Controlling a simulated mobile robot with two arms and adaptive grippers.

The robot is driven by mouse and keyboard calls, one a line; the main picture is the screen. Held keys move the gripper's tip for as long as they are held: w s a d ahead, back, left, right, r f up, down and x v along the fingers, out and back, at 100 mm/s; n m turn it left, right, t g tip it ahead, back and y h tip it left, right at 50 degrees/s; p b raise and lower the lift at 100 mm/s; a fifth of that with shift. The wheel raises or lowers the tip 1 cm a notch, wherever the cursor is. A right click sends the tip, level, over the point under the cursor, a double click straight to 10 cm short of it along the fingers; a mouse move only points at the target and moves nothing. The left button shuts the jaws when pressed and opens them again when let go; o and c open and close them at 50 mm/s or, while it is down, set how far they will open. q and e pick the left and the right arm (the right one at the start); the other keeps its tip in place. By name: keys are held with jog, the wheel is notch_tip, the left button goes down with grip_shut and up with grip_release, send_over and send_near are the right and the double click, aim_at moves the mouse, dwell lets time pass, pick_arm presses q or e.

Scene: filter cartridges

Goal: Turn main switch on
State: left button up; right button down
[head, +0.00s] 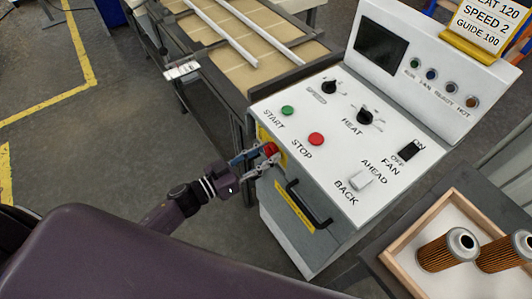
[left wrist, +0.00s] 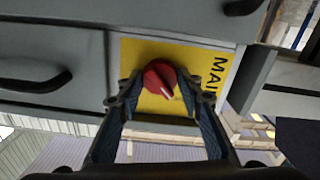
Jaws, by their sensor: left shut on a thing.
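The main switch (head: 271,149) is a red rotary knob on a yellow plate on the side of the white control box (head: 330,120). In the left wrist view the red knob (left wrist: 160,78) has a white pointer mark, and part of the word MAIN shows on the yellow plate (left wrist: 190,55). My left gripper (head: 262,156) is at the switch, its two fingers on either side of the knob; in the left wrist view the gripper (left wrist: 160,95) is shut on it. My right gripper is not in view.
The box top carries a green START button (head: 288,111), a red STOP button (head: 316,139), dials and a FAN switch (head: 408,151). A black handle (head: 308,204) sticks out below the switch. A wooden tray (head: 398,248) with filter cartridges (head: 447,251) stands at right. A conveyor (head: 235,50) lies behind.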

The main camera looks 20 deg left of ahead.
pick_arm(q)
jog(key=shift+m, duration=0.4)
jog(key=m, duration=0.3)
jog(key=shift+m, duration=0.4)
jog(key=m+b, duration=0.1)
jog(key=m, duration=0.3)
jog(key=shift+m+b, duration=0.3)
jog(key=m+b, duration=0.1)
jog(key=m, duration=0.3)
jog(key=shift+f, duration=0.1)
jog(key=m+b, duration=0.1)
jog(key=m, duration=0.3)
jog(key=shift+b, duration=0.4)
jog(key=shift+m, duration=0.5)
jog(key=o, duration=1.1)
jog(key=shift+s, duration=0.1)
